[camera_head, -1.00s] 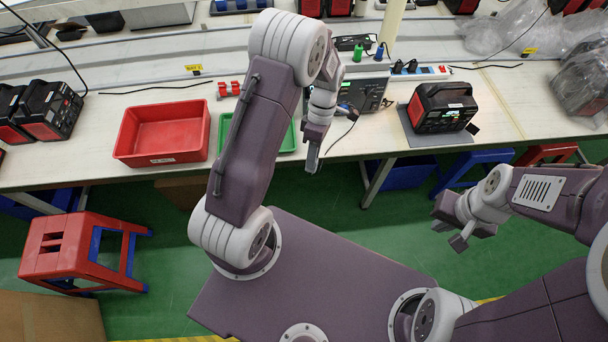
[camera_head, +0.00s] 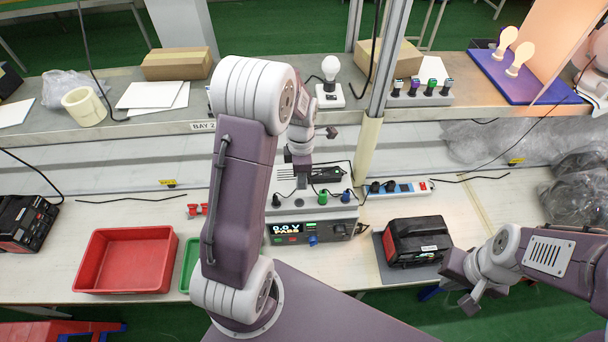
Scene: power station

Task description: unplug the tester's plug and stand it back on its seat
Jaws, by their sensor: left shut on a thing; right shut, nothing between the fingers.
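The tester (camera_head: 340,228) stands on the bench, its lit display reading 0.0 V and PASS. A black plug (camera_head: 276,200), a green plug (camera_head: 322,196) and a blue plug (camera_head: 346,196) stand upright along its top. My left gripper (camera_head: 302,182) points down over the back of the tester, between the black and green plugs. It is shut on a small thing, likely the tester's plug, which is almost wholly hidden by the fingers. My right gripper (camera_head: 470,302) is shut and empty at the bench's front edge, below the black and red power unit.
A red tray (camera_head: 125,260) and a partly hidden green tray (camera_head: 187,265) lie left of the tester. The power unit (camera_head: 416,240) and a power strip (camera_head: 400,188) are on its right. A pole (camera_head: 368,145) rises just behind. A shelf with bulbs runs along the back.

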